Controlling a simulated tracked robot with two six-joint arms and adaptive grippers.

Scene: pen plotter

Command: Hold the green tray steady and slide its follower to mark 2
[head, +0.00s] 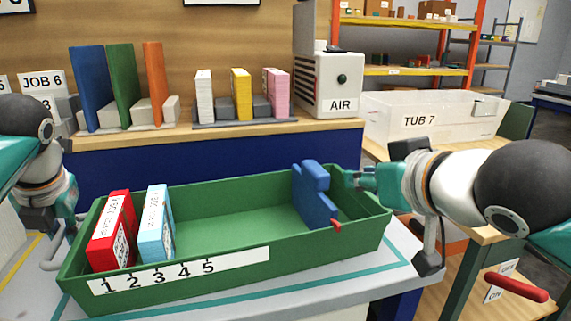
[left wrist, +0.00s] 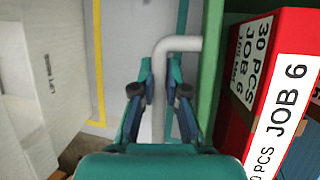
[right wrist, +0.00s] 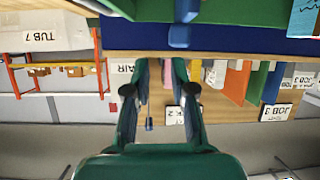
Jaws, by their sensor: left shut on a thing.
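The green tray (head: 225,235) stands on the bench with a white strip marked 1 to 5 (head: 180,270) on its front wall. The blue follower (head: 312,192) stands upright inside, well right of mark 5, with a red lever (head: 336,225) at its front. A blue part of it shows at the top of the right wrist view (right wrist: 180,36). My left gripper (left wrist: 160,85) is shut on the pale handle (left wrist: 182,44) at the tray's left end. My right gripper (head: 352,178) is open and empty, close to the right of the follower; contact cannot be told.
A red box (head: 112,232) and a light blue box (head: 156,224) stand in the tray's left part, near marks 1 to 3. The tray floor between them and the follower is clear. Behind are binders, a white AIR unit (head: 335,85) and TUB 7 (head: 430,115).

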